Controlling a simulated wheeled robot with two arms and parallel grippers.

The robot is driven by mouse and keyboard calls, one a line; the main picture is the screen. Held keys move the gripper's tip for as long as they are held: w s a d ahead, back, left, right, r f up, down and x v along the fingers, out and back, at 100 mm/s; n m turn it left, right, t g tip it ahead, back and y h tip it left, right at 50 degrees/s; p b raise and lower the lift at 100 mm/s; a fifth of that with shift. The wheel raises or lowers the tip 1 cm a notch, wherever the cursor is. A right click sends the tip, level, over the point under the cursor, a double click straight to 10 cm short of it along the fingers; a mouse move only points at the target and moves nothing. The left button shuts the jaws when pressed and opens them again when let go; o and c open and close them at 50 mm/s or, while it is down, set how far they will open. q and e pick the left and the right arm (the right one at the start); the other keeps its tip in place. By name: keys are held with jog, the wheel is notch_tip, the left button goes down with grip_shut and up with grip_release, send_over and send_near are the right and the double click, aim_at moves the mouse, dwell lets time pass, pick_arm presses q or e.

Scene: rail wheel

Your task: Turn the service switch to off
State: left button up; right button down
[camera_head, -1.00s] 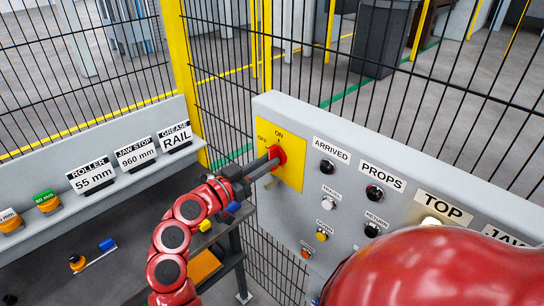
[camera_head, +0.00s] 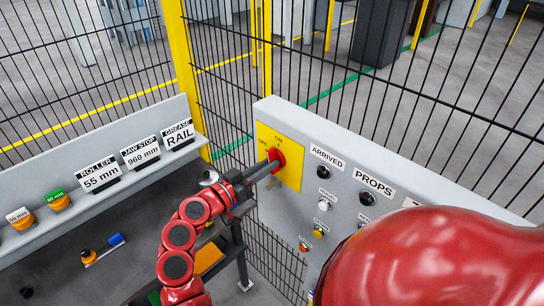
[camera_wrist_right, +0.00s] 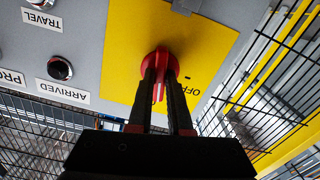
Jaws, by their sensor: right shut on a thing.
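The service switch is a red rotary knob (camera_head: 276,157) on a yellow plate (camera_head: 291,168) at the left end of the grey panel. ON is printed above the knob and OFF to its left. My right gripper (camera_head: 268,165) reaches it from the left. In the right wrist view its two dark fingers (camera_wrist_right: 163,88) lie on either side of the knob's red handle (camera_wrist_right: 159,70), shut on it. The handle stands roughly upright in that view; the fingers partly hide it, so its exact setting is unclear. OFF shows on the plate (camera_wrist_right: 205,50) to the right. My left gripper is out of view.
The grey panel (camera_head: 345,185) carries several labelled buttons, including ARRIVED (camera_head: 323,172) and PROPS (camera_head: 367,198). A grey ledge with labels (camera_head: 100,180) is at left. Wire mesh fence (camera_head: 420,90) stands behind. My red arm housing covers the lower right.

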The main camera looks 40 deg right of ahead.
jog(key=shift+r+n+p, duration=0.1)
jog(key=shift+n+p, duration=0.25)
jog(key=shift+n, duration=0.65)
jog(key=n, duration=0.4)
jog(key=shift+n, duration=0.3)
jog(key=c, duration=0.7)
grip_release()
jog(key=shift+s+a, duration=0.15)
jog(key=shift+a, duration=1.6)
jog(key=shift+s+a, duration=0.15)
jog(key=shift+a, duration=1.6)
